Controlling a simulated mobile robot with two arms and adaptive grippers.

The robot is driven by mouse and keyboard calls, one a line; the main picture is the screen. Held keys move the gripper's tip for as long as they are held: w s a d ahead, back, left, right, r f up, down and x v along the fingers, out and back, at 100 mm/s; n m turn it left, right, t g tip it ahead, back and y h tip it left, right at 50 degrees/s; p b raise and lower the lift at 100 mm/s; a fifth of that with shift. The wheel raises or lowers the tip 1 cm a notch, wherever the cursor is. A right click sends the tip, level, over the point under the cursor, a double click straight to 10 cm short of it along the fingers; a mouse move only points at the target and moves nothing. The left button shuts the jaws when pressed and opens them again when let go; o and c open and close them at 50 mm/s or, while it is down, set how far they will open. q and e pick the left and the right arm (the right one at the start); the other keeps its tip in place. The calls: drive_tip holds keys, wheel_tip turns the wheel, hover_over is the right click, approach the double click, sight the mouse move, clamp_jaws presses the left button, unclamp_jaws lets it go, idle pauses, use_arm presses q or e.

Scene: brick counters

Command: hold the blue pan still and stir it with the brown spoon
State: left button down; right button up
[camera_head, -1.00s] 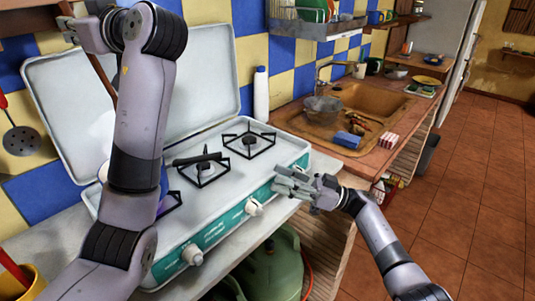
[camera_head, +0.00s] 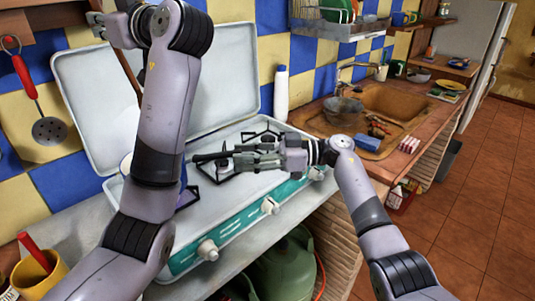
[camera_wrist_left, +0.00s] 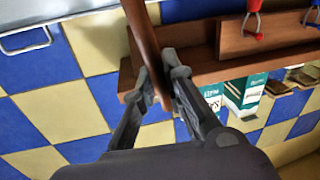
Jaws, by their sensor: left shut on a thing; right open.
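The brown spoon's handle (camera_head: 128,75) slants down behind my left arm. My left gripper (camera_wrist_left: 160,78) is shut on this handle in the left wrist view, where the spoon (camera_wrist_left: 143,40) passes between the fingers. The spoon's lower end is hidden. The blue pan (camera_head: 184,178) is on the stove, mostly hidden behind my left forearm. Its black handle (camera_head: 207,157) sticks out to the right. My right gripper (camera_head: 236,159) is open at the outer end of this handle. I cannot tell whether the fingers touch it.
The white stove (camera_head: 228,200) has a raised lid (camera_head: 150,75) behind and knobs in front. A white bottle (camera_head: 281,93) stands beside it. The sink (camera_head: 388,103) is to the right. A yellow cup (camera_head: 38,277) with a red-handled tool is at front left.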

drive_tip(key=shift+a, duration=1.3)
drive_tip(key=shift+c, duration=0.2)
clamp_jaws()
